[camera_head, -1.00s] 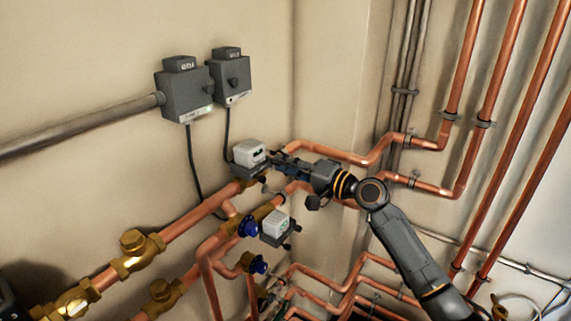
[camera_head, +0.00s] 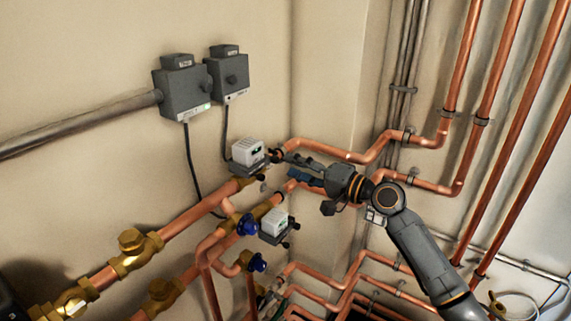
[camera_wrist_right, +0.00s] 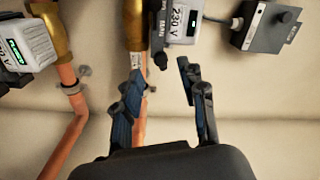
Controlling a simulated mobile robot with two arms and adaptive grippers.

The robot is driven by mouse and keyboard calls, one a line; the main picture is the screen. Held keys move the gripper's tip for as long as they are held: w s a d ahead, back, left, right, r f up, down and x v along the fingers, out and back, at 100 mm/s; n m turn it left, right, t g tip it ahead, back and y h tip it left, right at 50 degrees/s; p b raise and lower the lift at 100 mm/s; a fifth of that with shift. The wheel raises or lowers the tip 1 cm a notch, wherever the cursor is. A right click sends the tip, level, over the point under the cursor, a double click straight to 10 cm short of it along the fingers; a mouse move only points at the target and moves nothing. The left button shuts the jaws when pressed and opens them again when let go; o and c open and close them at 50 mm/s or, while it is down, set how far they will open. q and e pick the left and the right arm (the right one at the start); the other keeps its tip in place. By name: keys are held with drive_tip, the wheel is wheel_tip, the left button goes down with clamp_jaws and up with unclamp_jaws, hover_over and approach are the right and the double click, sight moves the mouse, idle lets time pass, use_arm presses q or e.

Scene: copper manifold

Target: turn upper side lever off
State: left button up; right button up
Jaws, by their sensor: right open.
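The upper valve actuator (camera_head: 247,152), a light grey box on a dark base, sits on the upper copper pipe. A small black lever (camera_head: 275,155) sticks out of its right side. In the right wrist view the actuator (camera_wrist_right: 177,22) is marked 230 V, and the black lever (camera_wrist_right: 160,61) points towards my gripper. My right gripper (camera_head: 290,165) is open and empty, just right of the lever. In the wrist view its blue-padded fingers (camera_wrist_right: 160,76) are spread either side of the lever's line, apart from it. The lever's exact angle is hard to tell.
A second, lower actuator (camera_head: 273,226) with its own black knobs sits below. Blue valve handles (camera_head: 247,225) are beside it. Copper pipes (camera_head: 340,155) run close behind my gripper. Two dark control boxes (camera_head: 184,92) hang on the wall above.

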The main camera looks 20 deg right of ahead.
drive_tip(key=v, duration=0.8)
drive_tip(key=shift+d, duration=0.1)
